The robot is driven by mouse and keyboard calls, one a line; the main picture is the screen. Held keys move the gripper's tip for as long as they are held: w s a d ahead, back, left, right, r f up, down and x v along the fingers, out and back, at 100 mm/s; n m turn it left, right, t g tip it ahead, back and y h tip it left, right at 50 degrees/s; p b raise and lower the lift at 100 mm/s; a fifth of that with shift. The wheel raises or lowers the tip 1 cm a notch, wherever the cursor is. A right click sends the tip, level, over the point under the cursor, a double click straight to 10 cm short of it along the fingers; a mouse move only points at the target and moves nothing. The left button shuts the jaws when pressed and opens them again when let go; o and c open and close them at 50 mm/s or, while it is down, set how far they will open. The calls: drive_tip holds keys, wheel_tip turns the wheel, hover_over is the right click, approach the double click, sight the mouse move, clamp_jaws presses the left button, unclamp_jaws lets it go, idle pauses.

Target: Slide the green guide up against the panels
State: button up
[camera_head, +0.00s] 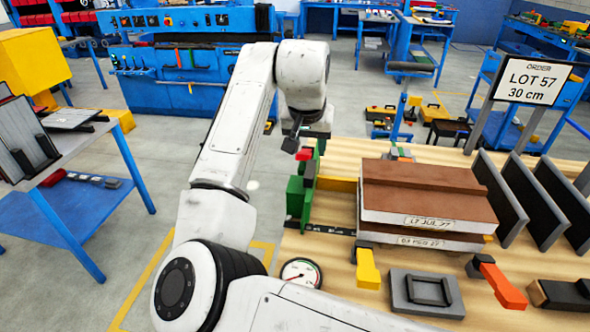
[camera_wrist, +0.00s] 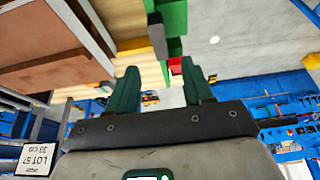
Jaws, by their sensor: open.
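The green guide (camera_head: 296,197), with a red part (camera_head: 309,172), stands at the left of the stacked panels (camera_head: 420,190), with a gap between them. A dark scale strip (camera_head: 320,229) runs near its foot. The panels have brown tops and pale, date-labelled edges. My gripper (camera_head: 300,145) is just beyond the guide in the head view and partly hidden by my wrist. In the wrist view my gripper (camera_wrist: 158,72) is open, its dark green fingers apart. The guide (camera_wrist: 172,18) and its red part (camera_wrist: 175,63) show ahead of and between the fingers; contact is unclear.
An order sign (camera_head: 534,81) reads LOT 57, 30 cm. Dark upright plates (camera_head: 505,195) stand at the right. A round gauge (camera_head: 300,272), a yellow-handled tool (camera_head: 367,268), a grey block (camera_head: 427,292) and an orange-handled tool (camera_head: 503,286) lie along the bench's near side.

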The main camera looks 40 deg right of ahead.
sight(310, 169)
drive_tip(key=x, duration=1)
drive_tip(key=shift+d+r+p, duration=0.1)
drive_tip(key=shift+p, duration=0.3)
drive_tip(key=shift+s, duration=0.1)
clamp_jaws()
